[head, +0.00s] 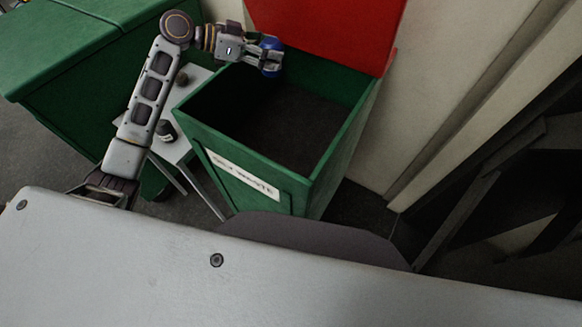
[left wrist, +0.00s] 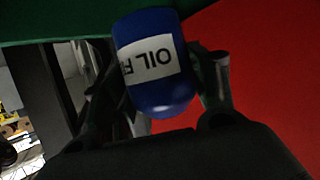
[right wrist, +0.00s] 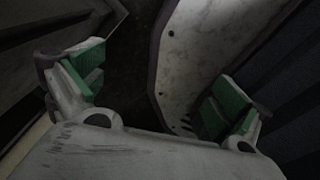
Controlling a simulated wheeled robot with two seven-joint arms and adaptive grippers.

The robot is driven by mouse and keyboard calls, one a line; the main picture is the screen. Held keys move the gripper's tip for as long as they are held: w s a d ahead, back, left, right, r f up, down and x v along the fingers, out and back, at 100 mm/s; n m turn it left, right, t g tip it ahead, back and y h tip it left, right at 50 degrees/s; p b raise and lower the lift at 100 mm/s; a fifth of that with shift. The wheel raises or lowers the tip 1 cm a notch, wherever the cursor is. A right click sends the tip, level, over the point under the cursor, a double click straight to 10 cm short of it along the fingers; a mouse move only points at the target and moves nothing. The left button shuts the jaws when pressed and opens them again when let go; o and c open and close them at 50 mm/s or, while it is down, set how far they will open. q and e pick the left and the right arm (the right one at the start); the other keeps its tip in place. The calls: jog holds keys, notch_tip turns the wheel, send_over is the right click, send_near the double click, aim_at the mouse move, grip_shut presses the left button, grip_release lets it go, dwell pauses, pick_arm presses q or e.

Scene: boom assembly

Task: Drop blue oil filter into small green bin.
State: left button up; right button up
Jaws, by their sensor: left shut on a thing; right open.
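The blue oil filter (left wrist: 152,62) with a white label fills the middle of the left wrist view, between the fingers of my left gripper (left wrist: 165,85). In the head view the left gripper (head: 270,62) is shut on the filter (head: 271,43) above the far part of the small green bin (head: 260,185). The bin is open, with a dark inside and a white label on its front. Its red lid (head: 325,28) stands raised at the back. My right gripper (right wrist: 150,95) is open and empty in the right wrist view.
A larger green container (head: 75,50) stands at the back left. A small light table (head: 185,100) beside the bin holds a dark can (head: 166,130) and another small object (head: 182,78). A pale wall (head: 440,80) runs along the right, with dark structures beyond.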

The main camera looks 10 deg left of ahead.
jog(key=shift+s+a, duration=0.1)
jog(key=shift+a, duration=0.05)
pick_arm(q)
jog(key=shift+f, duration=0.4)
jog(key=shift+f+b, duration=0.8)
jog(key=shift+f, duration=0.5)
jog(key=shift+f+b, duration=0.7)
jog(key=shift+f, duration=0.55)
pick_arm(e)
jog(key=d+f, duration=0.1)
jog(key=w+d+f, duration=0.1)
jog(key=d+f, duration=0.1)
jog(key=shift+w+d+f, duration=0.15)
jog(key=shift+w, duration=0.25)
jog(key=shift+w, duration=0.15)
